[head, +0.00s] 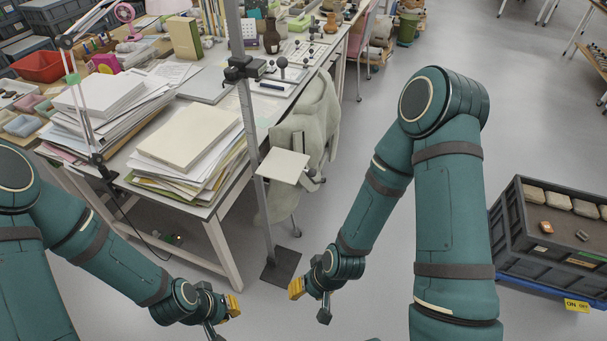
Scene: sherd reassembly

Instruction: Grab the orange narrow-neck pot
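A small orange-brown pot (331,23) stands upright far back on the long cluttered table, near its right edge; it is too small to tell its neck well. A dark brown narrow-neck vase (271,37) stands to its left, nearer to me. My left gripper (224,318) is low at the bottom of the view, in front of the table, with its fingers apart and nothing between them. My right gripper (310,301) is low near the middle, also apart and empty. Both are far from the pot.
The long table (226,205) has paper stacks (190,135) at its near end. A stand pole with a dark base (281,266) and a chair with a grey cloth (305,125) stand at its right side. A grey crate (512,243) is at right. Floor (380,120) beyond the chair is clear.

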